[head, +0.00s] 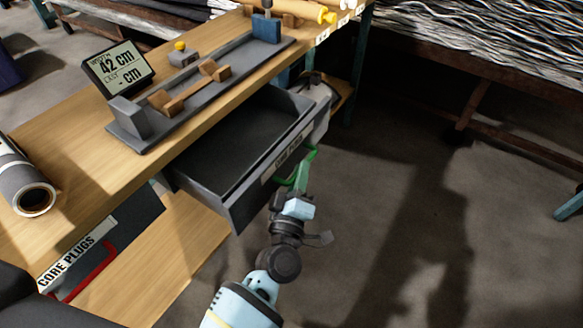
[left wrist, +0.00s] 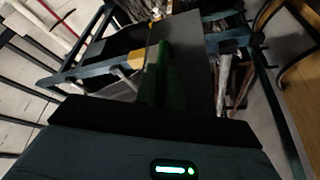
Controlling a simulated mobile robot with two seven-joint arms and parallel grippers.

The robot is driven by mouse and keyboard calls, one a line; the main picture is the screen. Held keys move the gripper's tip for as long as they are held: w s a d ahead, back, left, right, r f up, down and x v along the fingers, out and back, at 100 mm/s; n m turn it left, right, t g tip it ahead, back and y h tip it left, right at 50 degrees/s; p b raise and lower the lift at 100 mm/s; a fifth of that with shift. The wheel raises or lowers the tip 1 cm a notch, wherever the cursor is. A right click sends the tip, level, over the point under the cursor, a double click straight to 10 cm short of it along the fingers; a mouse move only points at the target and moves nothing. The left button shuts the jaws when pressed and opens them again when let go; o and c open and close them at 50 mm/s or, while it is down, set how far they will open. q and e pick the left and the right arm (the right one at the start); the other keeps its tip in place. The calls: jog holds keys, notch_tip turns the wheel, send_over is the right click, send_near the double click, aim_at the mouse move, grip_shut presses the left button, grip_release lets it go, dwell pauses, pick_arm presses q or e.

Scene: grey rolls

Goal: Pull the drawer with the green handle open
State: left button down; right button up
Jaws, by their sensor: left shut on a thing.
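The grey drawer (head: 228,160) under the wooden bench is pulled out, and its empty-looking inside shows in the head view. Its green handle (head: 309,156) is on the front panel, beside a label that is too small to read surely. My left gripper (head: 300,182) is at this handle, shut on it, with its arm coming up from the bottom of the picture. In the left wrist view the green handle (left wrist: 166,70) stands upright just beyond the dark gripper body, against the grey drawer front. The fingertips are partly hidden. My right gripper is not in view.
The bench top (head: 75,165) carries a display reading 42 cm (head: 120,68), a grey fixture (head: 200,90) and a grey roll (head: 25,180). A lower bin labelled CORE PLUGS (head: 105,240) has a red handle. Open floor (head: 430,220) lies right of the drawer; a rack (head: 480,50) stands behind.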

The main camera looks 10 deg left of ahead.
pick_arm(q)
jog(key=shift+d, duration=0.1)
jog(key=c, duration=1.5)
grip_release()
jog(key=shift+v, duration=3.95)
